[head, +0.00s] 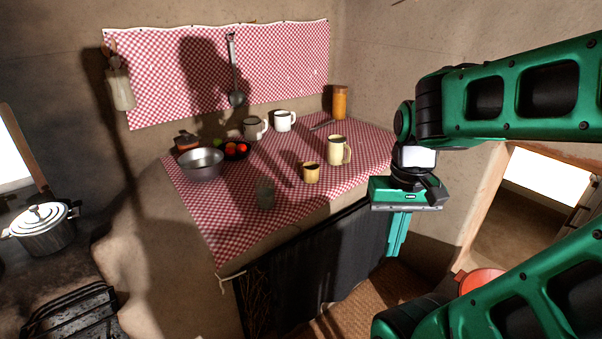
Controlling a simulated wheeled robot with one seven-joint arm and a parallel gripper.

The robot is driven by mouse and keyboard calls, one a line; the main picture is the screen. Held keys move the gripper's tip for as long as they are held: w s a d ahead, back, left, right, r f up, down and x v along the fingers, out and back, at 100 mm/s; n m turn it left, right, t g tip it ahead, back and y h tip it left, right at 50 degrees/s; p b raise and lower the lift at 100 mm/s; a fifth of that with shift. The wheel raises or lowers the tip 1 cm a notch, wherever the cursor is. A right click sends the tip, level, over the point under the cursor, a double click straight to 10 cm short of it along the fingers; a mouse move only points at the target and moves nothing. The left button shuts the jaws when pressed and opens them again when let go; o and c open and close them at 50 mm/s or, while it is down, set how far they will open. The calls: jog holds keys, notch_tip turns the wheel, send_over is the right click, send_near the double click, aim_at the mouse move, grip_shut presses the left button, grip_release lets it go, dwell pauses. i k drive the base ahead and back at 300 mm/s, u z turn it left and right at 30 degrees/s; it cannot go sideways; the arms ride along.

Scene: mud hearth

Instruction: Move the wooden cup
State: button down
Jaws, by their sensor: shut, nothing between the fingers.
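A small tan cup (311,173) with a dark inside, which looks like the wooden cup, stands upright near the front edge of the checked cloth on the counter (224,232). A taller cream mug (336,151) stands just behind it to the right. My gripper (394,254) points down in front of the counter's right part, to the right of the cup and apart from it. Its teal fingers are together, with nothing held.
A dark, see-through glass (265,194) stands left of the cup near the edge. A dark curtain (310,268) hangs below.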

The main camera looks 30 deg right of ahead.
aim_at(310, 171)
jog(key=u, duration=0.05)
jog(key=i, duration=1)
jog(key=z, duration=0.05)
